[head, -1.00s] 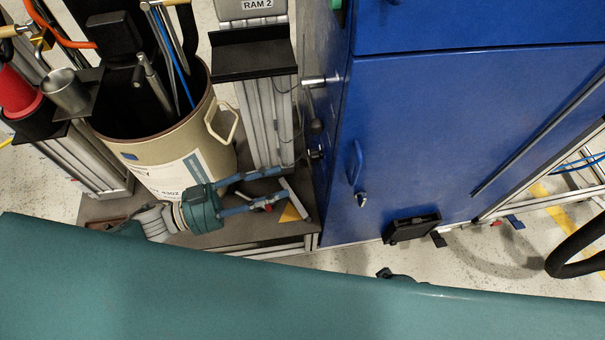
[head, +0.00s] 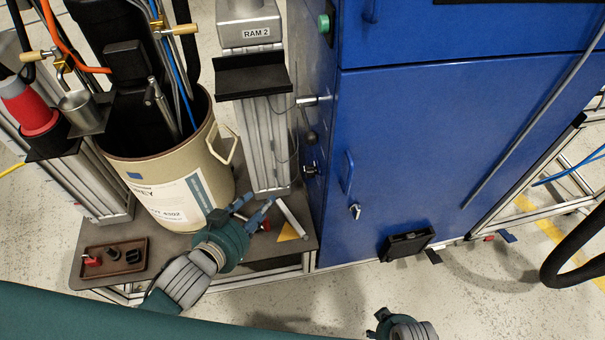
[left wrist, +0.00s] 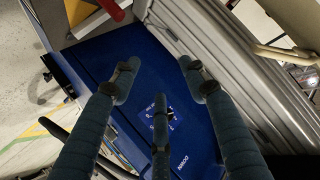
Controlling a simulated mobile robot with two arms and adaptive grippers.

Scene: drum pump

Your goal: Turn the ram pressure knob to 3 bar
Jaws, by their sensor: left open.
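A small dark knob on a dial plate with white markings (left wrist: 171,121) sits on the blue panel in the left wrist view; its setting is too small to read, and a finger partly covers the plate. A dark knob (head: 309,170) shows on the cabinet's narrow left side in the head view; I cannot tell if it is the same one. My left gripper (head: 255,206) is open and empty, below and left of that knob. In the left wrist view its fingers (left wrist: 158,82) are spread before the panel, apart from the knob. Part of my right gripper (head: 384,323) shows at the bottom edge, fingers unclear.
A beige drum (head: 165,172) with hoses stands left of the RAM 2 post (head: 268,140). The blue cabinet (head: 430,150) has a lever handle (head: 316,100) on its left side. A brown tray (head: 117,262) with small parts lies on the platform. Floor in front is clear.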

